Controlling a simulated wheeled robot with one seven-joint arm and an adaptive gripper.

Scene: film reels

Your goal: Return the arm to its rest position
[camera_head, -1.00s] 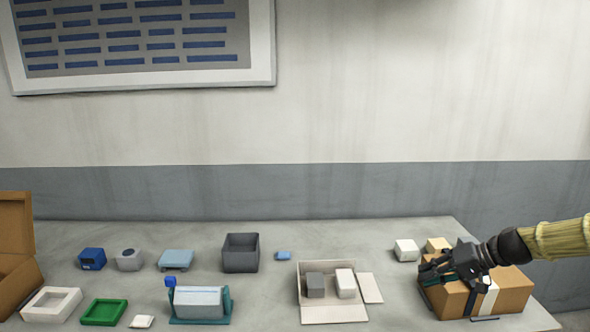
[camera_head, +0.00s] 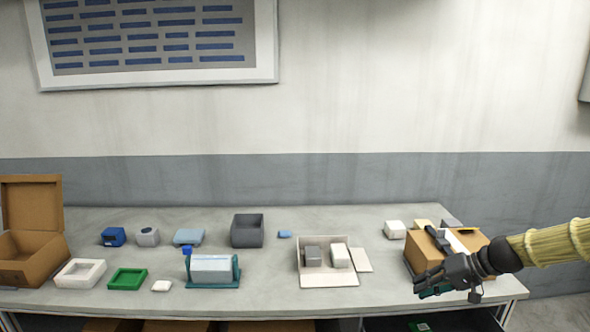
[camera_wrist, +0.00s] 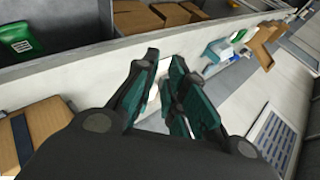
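My gripper (camera_head: 425,288) is at the right end of the table, in front of the brown cardboard box (camera_head: 420,258) near the table's front edge. My yellow-sleeved arm reaches in from the right. In the wrist view, the two dark green fingers of my gripper (camera_wrist: 165,65) stand apart with a narrow gap and nothing seen held between them. A cardboard box with a dark strap (camera_wrist: 40,130) shows at the left of the wrist view, beside the gripper. My arm hides part of the box in the head view.
The grey table (camera_head: 320,222) holds an open tray box (camera_head: 328,281) with two small blocks, a dark grey bin (camera_head: 247,231), a teal-based holder (camera_head: 213,284), a green tray (camera_head: 128,279) and an open cardboard box (camera_head: 30,262). More boxes (camera_wrist: 175,13) lie under the tabletop.

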